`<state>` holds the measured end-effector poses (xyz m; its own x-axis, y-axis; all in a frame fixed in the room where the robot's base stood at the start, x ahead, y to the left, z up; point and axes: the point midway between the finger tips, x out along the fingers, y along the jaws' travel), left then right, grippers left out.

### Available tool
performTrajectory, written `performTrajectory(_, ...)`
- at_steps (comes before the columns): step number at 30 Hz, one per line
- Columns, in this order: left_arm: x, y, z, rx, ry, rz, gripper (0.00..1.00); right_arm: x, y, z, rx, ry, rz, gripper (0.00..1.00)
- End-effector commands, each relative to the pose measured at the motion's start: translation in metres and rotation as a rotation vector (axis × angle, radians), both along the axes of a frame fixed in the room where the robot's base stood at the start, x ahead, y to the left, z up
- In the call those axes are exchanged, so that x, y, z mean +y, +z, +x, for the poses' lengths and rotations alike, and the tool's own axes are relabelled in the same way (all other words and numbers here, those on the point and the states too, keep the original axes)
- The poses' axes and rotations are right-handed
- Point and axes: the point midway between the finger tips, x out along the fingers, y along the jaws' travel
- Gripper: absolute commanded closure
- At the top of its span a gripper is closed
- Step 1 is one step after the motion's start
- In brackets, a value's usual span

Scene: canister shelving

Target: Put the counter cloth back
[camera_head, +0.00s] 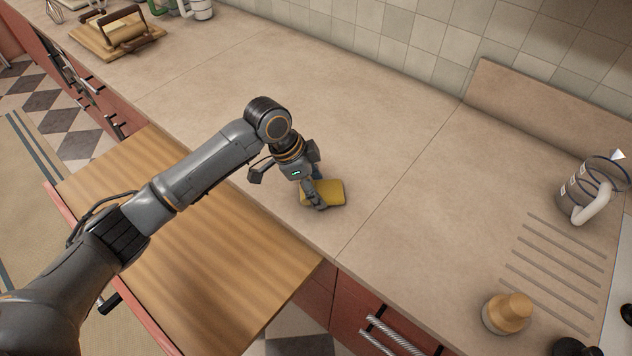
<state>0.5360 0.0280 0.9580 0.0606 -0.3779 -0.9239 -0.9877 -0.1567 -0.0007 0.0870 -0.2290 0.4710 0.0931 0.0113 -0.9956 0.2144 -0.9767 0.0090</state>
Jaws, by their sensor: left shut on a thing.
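The counter cloth (332,191) is a small folded yellow cloth near the front edge of the beige counter (390,140). My left gripper (319,203) points down over the cloth and is shut on it. The fingers cover the cloth's front left part. I cannot tell whether the cloth is lifted or touches the counter. My right gripper is not in view.
A wooden pull-out board (220,270) juts from the counter front under my left arm. At right are a measuring jug (583,190), grooves in the counter and a wooden-topped brush (507,312). The counter around the cloth is clear.

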Motion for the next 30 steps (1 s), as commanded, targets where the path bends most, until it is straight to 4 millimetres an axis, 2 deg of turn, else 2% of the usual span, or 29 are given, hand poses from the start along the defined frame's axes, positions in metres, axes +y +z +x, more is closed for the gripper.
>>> performTrajectory(8,0.0,-0.003,0.0,0.001,0.0,0.0,0.6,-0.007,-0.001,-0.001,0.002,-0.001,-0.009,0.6)
performTrajectory(9,0.0,-0.003,0.0,0.0,0.0,0.0,0.29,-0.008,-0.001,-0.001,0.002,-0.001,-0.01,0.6)
performTrajectory(12,0.0,-0.003,0.0,0.0,0.0,0.0,0.12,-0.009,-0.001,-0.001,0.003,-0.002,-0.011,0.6)
performTrajectory(23,0.0,0.0,0.0,-0.001,0.0,0.0,0.12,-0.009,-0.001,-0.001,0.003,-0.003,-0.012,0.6)
performTrajectory(26,0.003,0.007,0.0,-0.002,0.001,-0.001,0.12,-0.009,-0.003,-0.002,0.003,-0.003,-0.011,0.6)
performTrajectory(30,0.013,0.03,-0.001,-0.005,0.0,0.0,0.12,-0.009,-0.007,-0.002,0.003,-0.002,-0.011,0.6)
